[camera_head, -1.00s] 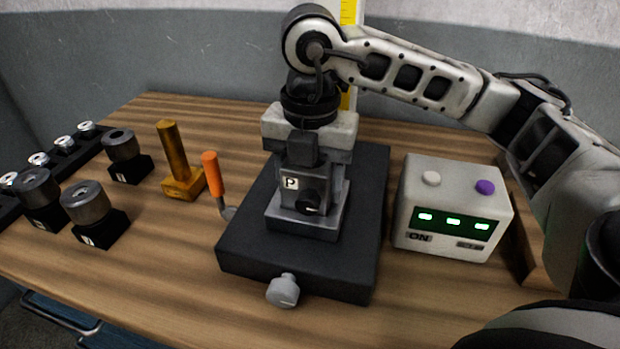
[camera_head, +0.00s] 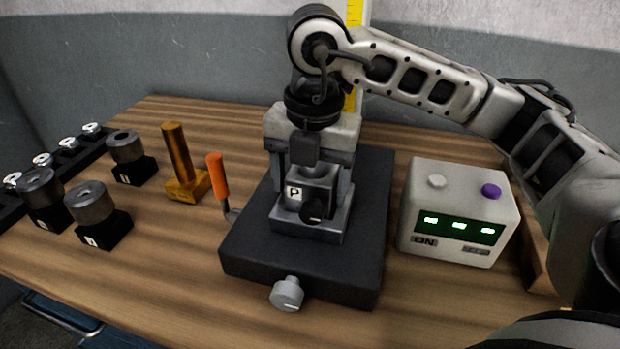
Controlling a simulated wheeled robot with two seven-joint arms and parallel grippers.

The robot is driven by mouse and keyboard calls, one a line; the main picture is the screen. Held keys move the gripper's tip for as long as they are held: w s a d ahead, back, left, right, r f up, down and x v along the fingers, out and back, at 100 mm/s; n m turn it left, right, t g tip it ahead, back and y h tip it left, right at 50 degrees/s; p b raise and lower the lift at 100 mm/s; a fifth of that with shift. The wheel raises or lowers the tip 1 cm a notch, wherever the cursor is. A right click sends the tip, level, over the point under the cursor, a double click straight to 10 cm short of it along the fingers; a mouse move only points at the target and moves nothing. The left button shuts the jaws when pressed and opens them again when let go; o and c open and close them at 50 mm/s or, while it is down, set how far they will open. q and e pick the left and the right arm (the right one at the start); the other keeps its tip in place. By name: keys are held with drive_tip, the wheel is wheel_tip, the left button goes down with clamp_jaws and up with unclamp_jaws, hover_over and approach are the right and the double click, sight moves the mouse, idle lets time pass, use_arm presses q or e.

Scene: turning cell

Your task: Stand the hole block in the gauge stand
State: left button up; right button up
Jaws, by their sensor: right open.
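The hole block (camera_head: 323,184) is a grey block with a white "P" label and a dark round hole in its front face. It stands upright in the light grey seat of the gauge stand (camera_head: 250,243), a dark slab with a grey knob at its front. My right gripper (camera_head: 313,178) comes down from above with its jaws open, one finger on each side of the block. I cannot tell whether a finger touches it. The gripper partly hides the block's top. My left gripper does not show.
A white box (camera_head: 458,205) with green lights stands right of the stand. Left of it are an orange-handled tool (camera_head: 217,178), a brass post on a base (camera_head: 180,165) and several grey cylinders on black blocks (camera_head: 92,203). Bare wood lies in front.

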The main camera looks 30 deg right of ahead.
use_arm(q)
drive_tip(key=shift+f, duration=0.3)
use_arm(e)
drive_tip(key=shift+s+f+g, duration=0.3)
drive_tip(key=shift+s+f, duration=0.1)
drive_tip(key=shift+f, duration=0.45)
drive_tip(key=shift+s+f, duration=0.1)
drive_tip(key=r, duration=0.4)
drive_tip(key=shift+w+d, duration=0.2)
drive_tip(key=shift+d, duration=0.05)
use_arm(q)
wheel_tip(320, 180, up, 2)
drive_tip(key=p, duration=0.3)
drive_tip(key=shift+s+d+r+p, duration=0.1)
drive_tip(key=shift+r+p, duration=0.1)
drive_tip(key=shift+p, duration=0.1)
use_arm(e)
wheel_tip(320, 180, up, 14)
drive_tip(key=shift+a, duration=0.15)
drive_tip(key=shift+f, duration=0.15)
